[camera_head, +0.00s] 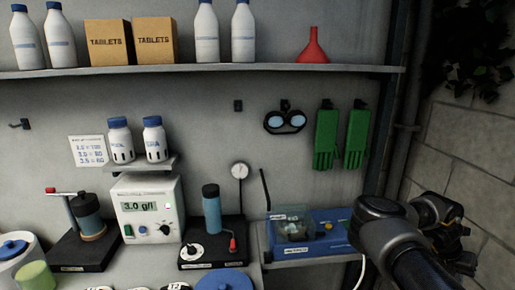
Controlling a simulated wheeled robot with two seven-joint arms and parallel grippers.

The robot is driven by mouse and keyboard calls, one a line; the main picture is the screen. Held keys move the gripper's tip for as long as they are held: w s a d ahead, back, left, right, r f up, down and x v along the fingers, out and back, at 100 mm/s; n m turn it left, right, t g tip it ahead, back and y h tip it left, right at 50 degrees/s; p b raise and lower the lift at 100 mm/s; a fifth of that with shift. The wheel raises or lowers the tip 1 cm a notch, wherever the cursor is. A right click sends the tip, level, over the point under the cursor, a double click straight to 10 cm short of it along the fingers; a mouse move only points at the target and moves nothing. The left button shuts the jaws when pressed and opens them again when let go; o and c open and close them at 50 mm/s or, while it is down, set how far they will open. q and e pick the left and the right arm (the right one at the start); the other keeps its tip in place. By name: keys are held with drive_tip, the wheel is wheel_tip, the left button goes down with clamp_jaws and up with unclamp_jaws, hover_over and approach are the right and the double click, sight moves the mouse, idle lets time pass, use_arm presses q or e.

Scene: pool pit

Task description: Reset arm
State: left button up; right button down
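My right arm (395,230) comes in from the bottom right, bent in front of the right end of the bench. Dark parts with small orange marks (455,240) show at its far side, near the block wall. I cannot make out the gripper's fingertips or anything held there. My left arm and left gripper are out of view.
A blue device (325,247) with a clear cover sits just left of my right arm. Goggles (285,121) and green gloves (326,138) hang above.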

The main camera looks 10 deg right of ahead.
drive_tip(key=s+d+r+n+h, duration=0.7)
drive_tip(key=s+d+r+h, duration=0.15)
drive_tip(key=d, duration=0.35)
drive_tip(key=w+a+r+n+t+h, duration=0.25)
drive_tip(key=r+n+t, duration=0.2)
drive_tip(key=n, duration=0.35)
drive_tip(key=w+a+n+t+y, duration=0.2)
drive_tip(key=w+a+n+t, duration=0.5)
drive_tip(key=n, duration=0.4)
drive_tip(key=w+a+f+n+y, duration=0.1)
drive_tip(key=a+f+n+y, duration=0.5)
drive_tip(key=a, duration=0.6)
drive_tip(key=a+f+n+y, duration=0.3)
drive_tip(key=a+f+n, duration=0.5)
drive_tip(key=a, duration=0.4)
drive_tip(key=s+a+f+n+g+y, duration=0.3)
drive_tip(key=s+a+f+n, duration=0.25)
drive_tip(key=s+a, duration=0.5)
drive_tip(key=s+a+f+n+g+y, duration=0.3)
drive_tip(key=s+a+f+n, duration=0.3)
drive_tip(key=s+a, duration=0.45)
wheel_tip(320, 180, down, 25)
drive_tip(key=s, duration=0.1)
drive_tip(key=s+d+f+g, duration=0.2)
drive_tip(key=s+f, duration=1.5)
drive_tip(key=shift+f, duration=0.3)
